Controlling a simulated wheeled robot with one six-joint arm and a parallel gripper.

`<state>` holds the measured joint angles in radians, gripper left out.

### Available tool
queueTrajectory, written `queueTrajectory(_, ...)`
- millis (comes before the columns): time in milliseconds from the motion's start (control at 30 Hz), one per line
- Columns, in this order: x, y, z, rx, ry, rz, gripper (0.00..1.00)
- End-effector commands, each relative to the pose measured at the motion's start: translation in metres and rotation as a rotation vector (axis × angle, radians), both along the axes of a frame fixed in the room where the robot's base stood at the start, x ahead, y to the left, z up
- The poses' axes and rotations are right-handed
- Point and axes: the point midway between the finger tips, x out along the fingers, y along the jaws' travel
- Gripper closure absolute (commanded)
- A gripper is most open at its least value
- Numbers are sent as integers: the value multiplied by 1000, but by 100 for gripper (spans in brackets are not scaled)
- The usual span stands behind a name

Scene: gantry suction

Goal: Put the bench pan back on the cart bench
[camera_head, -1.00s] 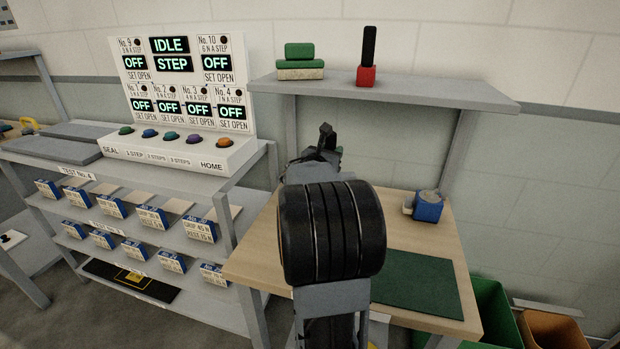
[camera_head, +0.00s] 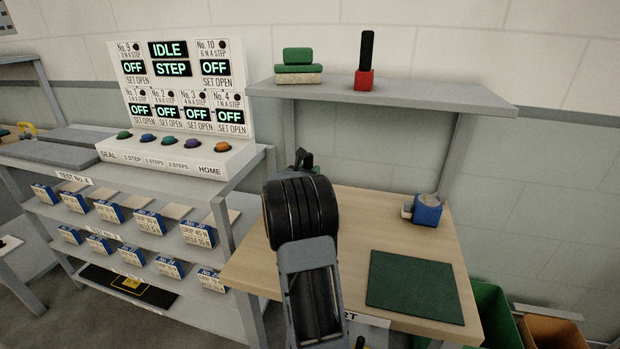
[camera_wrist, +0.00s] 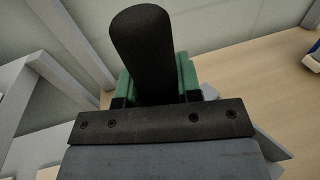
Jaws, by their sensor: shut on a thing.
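The bench pan appears to be the thing in my gripper. Its thick black handle (camera_wrist: 145,50) stands up in the wrist view, with green parts showing on both sides behind it. My gripper (camera_head: 304,164) is shut on it above the back left of the wooden cart bench (camera_head: 350,215). In the head view my wrist hides most of the pan, and only a dark tip and a bit of green show. I cannot tell the gap between the pan and the bench top.
A green mat (camera_head: 415,286) lies at the bench's front right, and a blue container (camera_head: 427,211) stands behind it. Above is a grey shelf (camera_head: 400,94) with green blocks (camera_head: 298,66) and a red, black-handled tool (camera_head: 365,70). A grey rack (camera_head: 190,235) with a control panel (camera_head: 180,85) stands left.

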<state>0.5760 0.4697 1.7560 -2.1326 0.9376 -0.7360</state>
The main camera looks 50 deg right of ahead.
Motion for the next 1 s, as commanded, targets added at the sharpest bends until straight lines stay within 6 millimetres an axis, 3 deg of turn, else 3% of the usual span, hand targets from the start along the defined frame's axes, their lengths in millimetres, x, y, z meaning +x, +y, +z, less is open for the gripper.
queueTrajectory(167,-1,0,-21,-2,1,-1,100)
queueTrajectory(567,-1,0,-25,-3,-2,-1,100)
queueTrajectory(600,-1,0,-25,0,0,-1,64)
queueTrajectory(833,-1,0,-24,0,0,-1,42)
queueTrajectory(1000,-1,0,-24,0,0,-1,42)
